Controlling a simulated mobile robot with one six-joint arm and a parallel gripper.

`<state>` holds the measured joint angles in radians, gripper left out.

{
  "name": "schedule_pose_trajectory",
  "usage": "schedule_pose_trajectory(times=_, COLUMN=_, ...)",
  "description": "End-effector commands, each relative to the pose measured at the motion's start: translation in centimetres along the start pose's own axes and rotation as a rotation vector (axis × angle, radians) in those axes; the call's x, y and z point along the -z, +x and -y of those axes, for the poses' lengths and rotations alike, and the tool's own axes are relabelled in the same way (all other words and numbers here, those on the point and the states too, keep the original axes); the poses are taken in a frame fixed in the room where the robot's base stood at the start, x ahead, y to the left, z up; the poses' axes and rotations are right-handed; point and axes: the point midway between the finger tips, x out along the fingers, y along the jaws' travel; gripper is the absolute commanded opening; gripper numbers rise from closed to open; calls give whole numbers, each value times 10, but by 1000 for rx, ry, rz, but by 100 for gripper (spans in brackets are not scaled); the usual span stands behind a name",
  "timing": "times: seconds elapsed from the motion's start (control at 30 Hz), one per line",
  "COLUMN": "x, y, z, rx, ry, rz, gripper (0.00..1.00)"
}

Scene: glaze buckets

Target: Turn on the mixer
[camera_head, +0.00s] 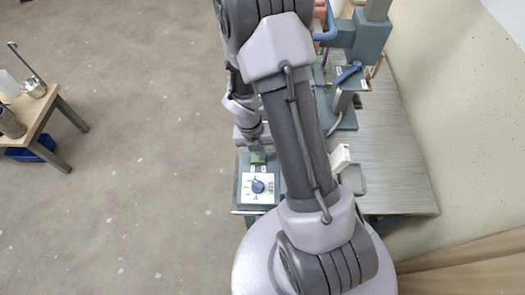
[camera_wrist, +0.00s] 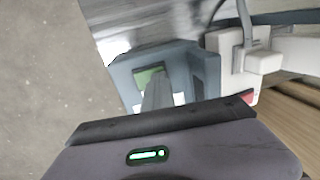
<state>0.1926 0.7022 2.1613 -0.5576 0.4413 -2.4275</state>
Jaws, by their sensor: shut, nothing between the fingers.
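A blue-grey control box (camera_head: 243,192) with a white dial plate and a dark blue knob (camera_head: 258,186) stands at the table's near left corner in the head view. A green patch (camera_head: 257,158) is on it, behind the knob. My gripper (camera_head: 257,151) is shut and empty, close over that end of the box. In the wrist view, the box (camera_wrist: 125,77) lies under my shut fingers (camera_wrist: 157,90), whose tips are near the green patch (camera_wrist: 150,74). I cannot tell whether they touch. The fingers hide part of the box; the knob is not visible there.
A blue-grey stand machine (camera_head: 358,42), which looks like the mixer, is at the back of the metal table (camera_head: 385,150). A white and grey item (camera_head: 343,160) is right of my arm. A wooden table (camera_head: 42,112) with metal vessels stands far left. The floor between is clear.

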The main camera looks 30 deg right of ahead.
Motion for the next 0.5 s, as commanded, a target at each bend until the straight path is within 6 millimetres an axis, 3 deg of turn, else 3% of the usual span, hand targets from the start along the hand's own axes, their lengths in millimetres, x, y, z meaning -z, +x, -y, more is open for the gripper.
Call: schedule_pose_trajectory(times=0.5, x=0, y=-6, z=-9, rx=0, ry=-1, rz=1, gripper=0)
